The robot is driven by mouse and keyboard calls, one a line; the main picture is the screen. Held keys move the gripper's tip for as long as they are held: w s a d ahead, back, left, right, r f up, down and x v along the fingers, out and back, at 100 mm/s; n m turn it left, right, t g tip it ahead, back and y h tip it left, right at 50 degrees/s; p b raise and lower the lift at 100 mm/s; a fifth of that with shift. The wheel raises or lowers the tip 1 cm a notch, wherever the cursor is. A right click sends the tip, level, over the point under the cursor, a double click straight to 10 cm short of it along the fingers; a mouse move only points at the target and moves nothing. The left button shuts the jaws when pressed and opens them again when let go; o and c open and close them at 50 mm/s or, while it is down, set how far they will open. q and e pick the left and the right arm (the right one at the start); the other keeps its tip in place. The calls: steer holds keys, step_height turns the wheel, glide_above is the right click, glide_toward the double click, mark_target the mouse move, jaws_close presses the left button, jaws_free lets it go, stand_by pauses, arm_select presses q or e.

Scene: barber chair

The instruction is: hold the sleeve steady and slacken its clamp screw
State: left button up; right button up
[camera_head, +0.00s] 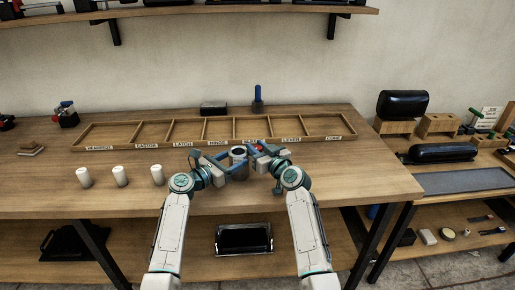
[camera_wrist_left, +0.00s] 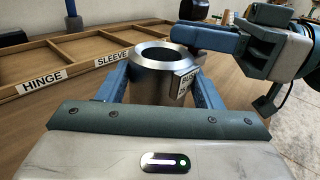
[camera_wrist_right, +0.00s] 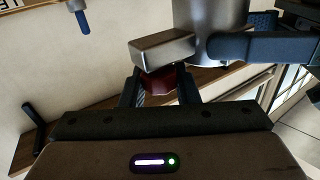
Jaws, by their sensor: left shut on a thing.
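The sleeve (camera_wrist_left: 160,75) is an upright grey metal cylinder with a dark bore and a partly hidden label. It stands between the fingers of my left gripper (camera_wrist_left: 158,85), which is shut on it. It also shows in the head view (camera_head: 238,151). In the right wrist view, a grey block (camera_wrist_right: 163,48) juts from the sleeve's side. Below it is a dark red piece (camera_wrist_right: 158,82), probably the clamp screw's head. The fingers of my right gripper (camera_wrist_right: 158,88) lie on either side of this piece; I cannot tell whether they touch it.
A wooden tray (camera_head: 142,145) with labelled compartments lies behind the grippers. Several white cylinders (camera_head: 120,176) stand at the left. A blue-handled tool (camera_head: 258,96) stands upright behind the tray. The table (camera_head: 385,180) is clear at the front right.

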steer(key=shift+c, duration=1.2)
steer(key=shift+n+g+y, duration=0.3)
steer(key=shift+y, duration=0.1)
steer(key=n+g+y, duration=0.2)
steer(key=y, duration=0.1)
steer(key=shift+f+n, duration=0.1)
steer(key=shift+n, duration=0.2)
steer(key=shift+n+g+y, duration=1.4)
steer(key=shift+g, duration=0.6)
steer(key=o, duration=1)
steer(key=shift+c, duration=0.2)
